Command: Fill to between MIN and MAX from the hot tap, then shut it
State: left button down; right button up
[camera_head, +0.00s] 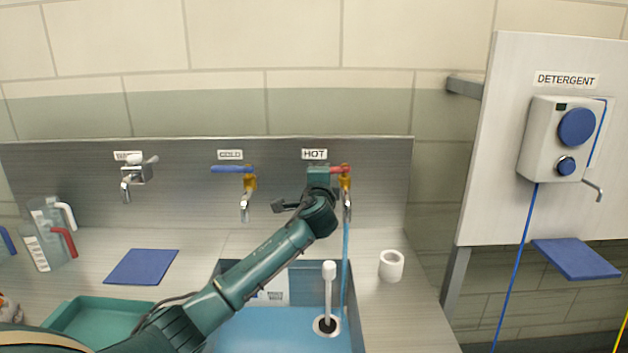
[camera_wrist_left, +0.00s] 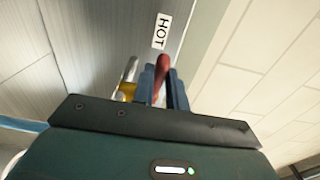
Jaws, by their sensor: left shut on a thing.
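My left gripper (camera_head: 322,178) is at the hot tap under the HOT label (camera_head: 315,154). Its fingers are shut on the red lever (camera_head: 341,169). In the left wrist view the red lever (camera_wrist_left: 161,78) sits between the fingers (camera_wrist_left: 163,88). A thin blue stream (camera_head: 346,260) runs from the hot tap's spout (camera_head: 347,212) down into the sink (camera_head: 290,330). The sink's lower part looks blue; I cannot tell how deep any water is. A white upright stem (camera_head: 329,285) stands at the dark drain ring. A pale marked plate (camera_head: 272,290) on the sink's back wall is partly behind my arm, its marks unreadable. My right gripper is out of view.
The cold tap (camera_head: 246,190) with a blue lever and another tap (camera_head: 135,175) are to the left. Clear jugs (camera_head: 42,240), a blue mat (camera_head: 141,267) and a green tray (camera_head: 85,318) lie left. A white cup (camera_head: 391,265) stands right. A detergent dispenser (camera_head: 553,140) hangs far right.

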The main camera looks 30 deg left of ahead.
pick_arm(q)
jog(key=shift+s+d+n+g+y, duration=0.15)
jog(key=shift+n+g+y, duration=0.15)
jog(key=shift+n+y, duration=0.2)
jog(key=shift+r, duration=0.1)
jog(key=c, duration=1.4)
grip_release()
jog(key=shift+d, duration=0.1)
jog(key=b+v, duration=0.1)
jog(key=v, duration=1.2)
jog(key=shift+b, duration=0.35)
